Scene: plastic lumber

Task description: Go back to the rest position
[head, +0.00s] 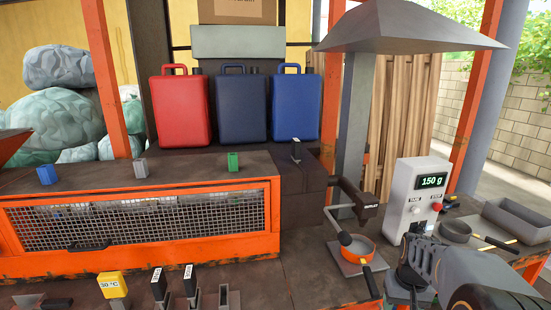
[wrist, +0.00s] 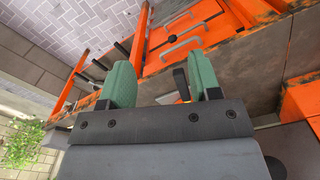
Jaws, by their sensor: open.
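My gripper (wrist: 163,88) shows in the wrist view with its two green fingers spread apart, and nothing is held between them. A dark handle with an orange part shows between the fingers, beyond them; I cannot tell what it belongs to. In the head view my arm reaches in from the lower right, in front of the scale-like dispenser. The gripper's fingertips cannot be made out there.
The white dispenser (head: 413,196) reads 150 g. An orange pan (head: 357,250) sits left of my arm, and a grey pan (head: 455,230) and grey tray (head: 517,220) sit right. Red (head: 181,108) and blue canisters (head: 293,108) stand behind. A grey hood (head: 400,25) hangs above.

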